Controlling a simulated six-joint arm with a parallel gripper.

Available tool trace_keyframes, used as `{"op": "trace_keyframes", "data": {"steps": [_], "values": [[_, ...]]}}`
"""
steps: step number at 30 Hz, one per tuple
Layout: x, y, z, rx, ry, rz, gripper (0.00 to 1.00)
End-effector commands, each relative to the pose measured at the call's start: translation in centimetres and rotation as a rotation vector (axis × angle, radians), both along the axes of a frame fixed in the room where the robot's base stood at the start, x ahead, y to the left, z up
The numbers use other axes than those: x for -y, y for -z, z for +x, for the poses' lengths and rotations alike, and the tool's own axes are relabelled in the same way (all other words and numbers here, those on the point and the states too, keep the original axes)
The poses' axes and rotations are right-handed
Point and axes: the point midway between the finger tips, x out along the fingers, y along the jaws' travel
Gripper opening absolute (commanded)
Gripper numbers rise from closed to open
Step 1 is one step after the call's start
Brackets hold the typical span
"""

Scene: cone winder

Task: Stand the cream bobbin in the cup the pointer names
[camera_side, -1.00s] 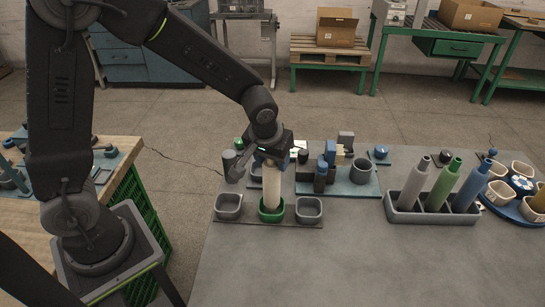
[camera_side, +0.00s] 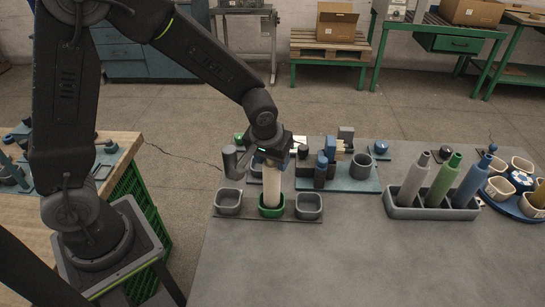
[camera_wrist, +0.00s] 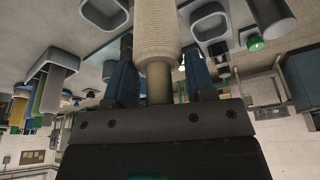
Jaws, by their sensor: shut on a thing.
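The cream bobbin (camera_side: 271,186) is upright in my gripper (camera_side: 268,160), which is shut on it near its top. In the side view its lower end appears within the green cup (camera_side: 271,212), but I cannot tell whether it touches the bottom. In the wrist view my gripper (camera_wrist: 159,85) has its blue fingers on both sides of the narrow neck, and the bobbin (camera_wrist: 157,32) runs out of the top of the picture. Grey cups stand left (camera_side: 228,204) and right (camera_side: 308,207) of the green one. I cannot make out the pointer clearly.
A grey rack (camera_side: 430,212) with grey, green and blue bobbins stands to the right. A round blue tray (camera_side: 517,207) with pale cups is at the far right. A blue plate (camera_side: 350,187) with small parts lies behind the cups. The front of the table is clear.

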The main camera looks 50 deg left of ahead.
Motion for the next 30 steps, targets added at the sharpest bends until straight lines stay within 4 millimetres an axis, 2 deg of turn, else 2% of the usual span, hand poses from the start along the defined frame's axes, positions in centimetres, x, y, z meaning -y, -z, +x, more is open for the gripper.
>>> {"op": "trace_keyframes", "data": {"steps": [9, 19, 20, 28, 30], "values": [[-0.01, 0.91, -0.01, 0.0, 0.001, 0.0, 0.26], [0.0, 0.92, 0.0, 0.0, 0.0, 0.0, 0.26], [0.0, 0.92, 0.0, 0.0, 0.0, 0.0, 0.53], [-0.01, 0.91, 0.0, 0.0, 0.0, 0.0, 0.79], [-0.01, 0.92, 0.0, 0.0, 0.0, 0.0, 0.8]]}}
